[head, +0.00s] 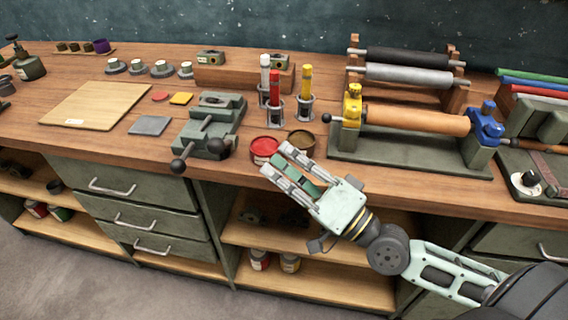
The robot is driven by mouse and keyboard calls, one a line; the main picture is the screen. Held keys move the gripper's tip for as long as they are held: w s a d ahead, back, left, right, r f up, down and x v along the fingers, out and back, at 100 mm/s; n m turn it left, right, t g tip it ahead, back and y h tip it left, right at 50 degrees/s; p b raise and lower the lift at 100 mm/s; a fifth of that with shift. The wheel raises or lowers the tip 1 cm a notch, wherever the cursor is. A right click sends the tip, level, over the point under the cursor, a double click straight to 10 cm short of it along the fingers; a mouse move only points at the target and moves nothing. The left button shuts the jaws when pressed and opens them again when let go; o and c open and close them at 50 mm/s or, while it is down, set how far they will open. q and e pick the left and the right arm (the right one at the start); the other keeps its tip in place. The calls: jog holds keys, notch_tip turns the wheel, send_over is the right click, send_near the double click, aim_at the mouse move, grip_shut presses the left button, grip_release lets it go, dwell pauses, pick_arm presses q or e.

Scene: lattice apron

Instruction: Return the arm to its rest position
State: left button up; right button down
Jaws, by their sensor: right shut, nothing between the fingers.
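My right gripper (272,160) reaches in from the lower right, in front of the workbench (300,178) and partly over its front edge. Its fingers point up and left, close to a red round tin (264,148). It is shut with nothing between the fingers. I cannot tell whether the fingertips touch the tin. My left gripper does not show in the head view.
A green vise (212,122) stands left of the gripper. A dark round tin (301,141) and marker holders (276,112) stand just beyond. A roller stand (410,165) is to the right. Drawers (120,195) and open shelves (290,238) lie below. Bare wood shows at front left.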

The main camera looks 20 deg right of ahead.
jog(key=shift+s, duration=0.1)
dwell(0.5)
jog(key=s+a+f+n+g+h, duration=0.1)
jog(key=s+a+f+n+g, duration=0.25)
jog(key=f, duration=0.45)
jog(key=s+a+f+n+g+h, duration=0.25)
jog(key=f+n+g, duration=0.2)
jog(key=f, duration=0.35)
jog(key=s+d+f+g+h, duration=0.7)
jog(key=s+d+f, duration=0.2)
jog(key=s+f, duration=0.3)
jog(key=s+f+g+p, duration=0.1)
jog(key=s+f, duration=0.2)
jog(key=f, duration=2.3)
jog(key=s+d+f+g+p, duration=0.1)
jog(key=s+d+f, duration=0.2)
jog(key=s+f, duration=1)
jog(key=s, duration=0.3)
jog(key=shift+s+f+n, duration=0.2)
jog(key=shift+f+n, duration=0.15)
jog(key=shift+n, duration=0.05)
